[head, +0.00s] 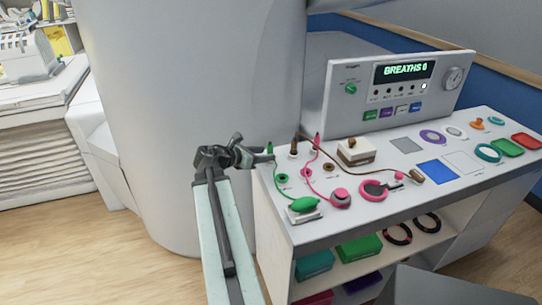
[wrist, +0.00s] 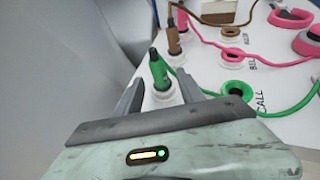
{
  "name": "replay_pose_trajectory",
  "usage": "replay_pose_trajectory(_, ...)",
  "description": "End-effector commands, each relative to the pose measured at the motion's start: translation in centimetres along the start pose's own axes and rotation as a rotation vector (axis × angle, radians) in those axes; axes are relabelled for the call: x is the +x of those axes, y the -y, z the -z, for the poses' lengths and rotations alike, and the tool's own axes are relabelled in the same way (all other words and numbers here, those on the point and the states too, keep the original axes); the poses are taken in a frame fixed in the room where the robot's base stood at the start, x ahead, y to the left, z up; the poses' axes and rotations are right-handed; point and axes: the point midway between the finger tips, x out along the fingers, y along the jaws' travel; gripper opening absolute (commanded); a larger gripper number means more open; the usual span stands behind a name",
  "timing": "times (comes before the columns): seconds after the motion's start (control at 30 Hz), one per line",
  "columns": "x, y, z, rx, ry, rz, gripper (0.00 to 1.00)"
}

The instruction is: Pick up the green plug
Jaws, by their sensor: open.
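The green plug (wrist: 158,70) stands upright in a white holder at the table's left edge, with a green cord running from it. It also shows in the head view (head: 270,149), beside my gripper's tip. My gripper (wrist: 160,92) is open, with one finger on each side of the plug's white holder in the wrist view; I cannot tell whether they touch it. In the head view my gripper (head: 262,157) reaches in from the left at the table's edge. The green cord leads to a green bulb (head: 303,204) on the table.
A brown plug (wrist: 173,38) and a pink plug (wrist: 183,17) stand just beyond the green one. A green-ringed socket (wrist: 237,90) lies to the right. A console (head: 400,90) reading "BREATHS 0" stands at the back. A large white column (head: 180,110) rises behind my arm.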

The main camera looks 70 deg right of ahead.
Motion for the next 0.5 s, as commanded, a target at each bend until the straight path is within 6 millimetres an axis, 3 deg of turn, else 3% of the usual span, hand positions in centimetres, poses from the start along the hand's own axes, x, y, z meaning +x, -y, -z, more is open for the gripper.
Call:
replay_pose_trajectory(0.07,1.2,0.0,0.2,0.002,-0.001,0.002,0.46)
replay_pose_trajectory(0.27,2.1,0.0,0.1,0.003,-0.001,0.002,0.46)
replay_pose_trajectory(0.5,6.2,0.0,0.1,0.004,-0.001,0.003,0.46)
